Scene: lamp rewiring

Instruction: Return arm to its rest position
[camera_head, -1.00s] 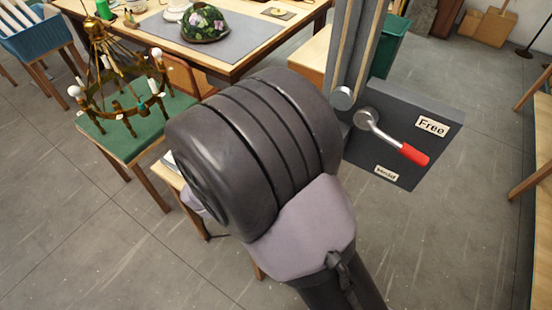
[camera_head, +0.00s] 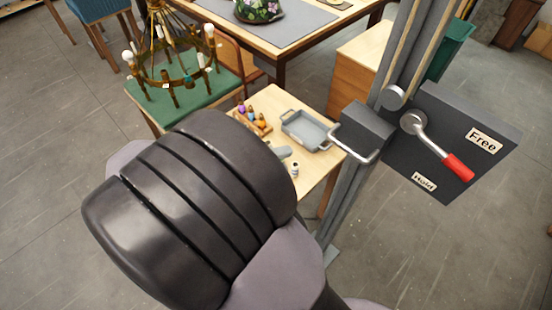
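My arm fills the lower left and middle of the camera_head view, with a large dark ribbed joint and a grey link. My gripper is not visible in this view, so its state is hidden. A brass chandelier (camera_head: 178,75) with several bulbs stands on a green-topped table (camera_head: 226,92) behind the arm.
A grey panel (camera_head: 490,116) with a red-handled lever (camera_head: 440,150), labelled Free and Hold, is mounted on an upright post at right. A small wooden table (camera_head: 312,163) holds a grey tray (camera_head: 306,133) and colourful small items (camera_head: 252,118). A workbench (camera_head: 345,30) stands behind.

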